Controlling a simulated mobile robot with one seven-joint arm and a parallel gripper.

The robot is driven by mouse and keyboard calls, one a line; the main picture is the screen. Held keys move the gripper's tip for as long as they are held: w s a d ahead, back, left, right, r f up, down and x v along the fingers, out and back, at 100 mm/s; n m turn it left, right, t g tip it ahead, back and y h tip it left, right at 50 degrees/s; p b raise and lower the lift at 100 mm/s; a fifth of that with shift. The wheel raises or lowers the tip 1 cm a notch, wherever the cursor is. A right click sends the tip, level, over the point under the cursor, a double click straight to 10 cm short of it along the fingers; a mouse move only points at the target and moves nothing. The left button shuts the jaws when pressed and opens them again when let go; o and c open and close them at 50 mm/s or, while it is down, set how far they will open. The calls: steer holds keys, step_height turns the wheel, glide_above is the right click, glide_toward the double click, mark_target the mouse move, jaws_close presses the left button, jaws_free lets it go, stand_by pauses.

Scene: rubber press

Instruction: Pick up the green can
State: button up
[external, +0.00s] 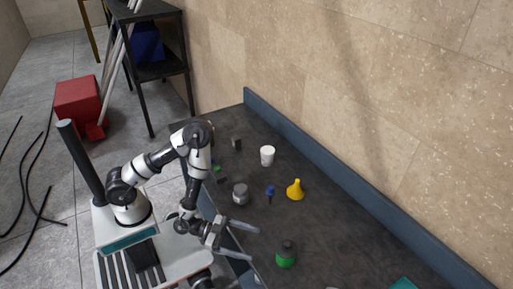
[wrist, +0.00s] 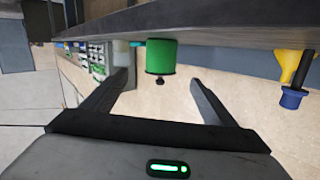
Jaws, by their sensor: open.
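The green can (external: 286,255) stands on the dark worktop, with a dark top above its green body. In the wrist view, which looks upside down, the green can (wrist: 161,57) is ahead of my gripper, roughly in line with the gap between the fingers. My gripper (external: 254,243) is open and empty at the worktop's near edge, left of the can in the external view. Its two fingers (wrist: 158,78) point toward the can, which looks just beyond their tips. I cannot tell the exact remaining distance.
A yellow funnel (external: 295,189), blue-topped item (external: 270,192), grey jar (external: 240,194) and white cup (external: 267,155) stand farther along the worktop (external: 330,235). A teal item (external: 403,284) is at the lower right. A raised blue-grey edge (external: 350,195) runs along the wall.

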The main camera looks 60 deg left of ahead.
mark_target(286, 252)
steer(key=b, duration=0.1)
steer(key=f+n+t+b, duration=0.2)
steer(key=shift+s+d+f+y+b, duration=0.15)
steer(key=shift+s+d+y+b, duration=0.1)
steer(key=shift+d+y+b, duration=0.15)
steer(key=w+b, duration=0.1)
steer(key=b, duration=0.3)
steer(key=shift+w+d+b, duration=0.1)
steer(key=shift+d+b, duration=0.2)
steer(key=shift+d, duration=0.1)
steer(key=b, duration=0.2)
steer(key=shift+w+d+b, duration=0.2)
steer(key=shift+b, duration=0.2)
steer(key=x, duration=0.2)
steer(key=b+x, duration=0.1)
steer(key=x, duration=0.3)
steer(key=shift+d+r+b, duration=0.15)
steer(key=shift+r+b, duration=0.15)
steer(key=shift+r, duration=0.1)
steer(key=shift+b+x, duration=0.6)
steer(key=shift+x, duration=2.6)
steer(key=shift+s+d+r, duration=0.1)
steer(key=shift+r, duration=0.05)
steer(key=c, duration=1.3)
